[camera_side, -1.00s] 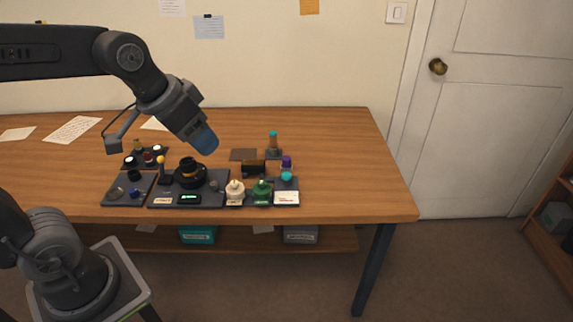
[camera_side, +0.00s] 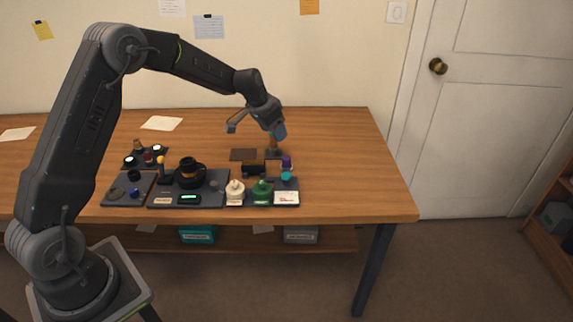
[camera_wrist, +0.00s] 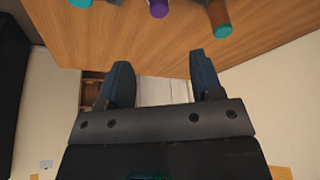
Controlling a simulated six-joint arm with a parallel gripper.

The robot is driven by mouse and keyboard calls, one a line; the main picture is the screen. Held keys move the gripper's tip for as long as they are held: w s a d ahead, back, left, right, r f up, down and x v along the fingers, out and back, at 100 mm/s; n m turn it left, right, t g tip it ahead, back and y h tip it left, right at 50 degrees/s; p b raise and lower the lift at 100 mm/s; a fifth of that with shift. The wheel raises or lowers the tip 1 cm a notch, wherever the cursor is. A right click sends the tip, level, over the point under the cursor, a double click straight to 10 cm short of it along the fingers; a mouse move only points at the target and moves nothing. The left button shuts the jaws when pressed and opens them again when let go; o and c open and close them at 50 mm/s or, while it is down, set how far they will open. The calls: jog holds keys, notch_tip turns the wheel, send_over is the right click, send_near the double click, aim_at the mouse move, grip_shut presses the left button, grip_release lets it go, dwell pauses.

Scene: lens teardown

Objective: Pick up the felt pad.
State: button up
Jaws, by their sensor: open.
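A flat grey-brown rectangle (camera_side: 243,154), which looks like the felt pad, lies at the back of the group of parts in the side view. I cannot make out its texture, and I cannot pick it out in the wrist view. My gripper (camera_side: 280,132) is to the right of it and higher, in front of the top of a brown upright piece (camera_side: 273,149). In the wrist view my gripper (camera_wrist: 160,58) has its two fingers spread with nothing between them.
A small dark box-like holder (camera_side: 253,168) stands just in front of the rectangle. A purple-topped piece (camera_side: 287,160) and a teal-topped piece (camera_side: 286,176) stand to the right. The table's right side is clear.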

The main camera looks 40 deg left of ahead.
send_near(286, 158)
jog(key=x, duration=0.5)
jog(key=shift+w, duration=0.25)
jog(key=shift+s+x, duration=0.2)
jog(key=shift+x, duration=2.35)
jog(key=shift+f, duration=0.1)
jog(key=shift+c, duration=0.4)
jog(key=c, duration=0.9)
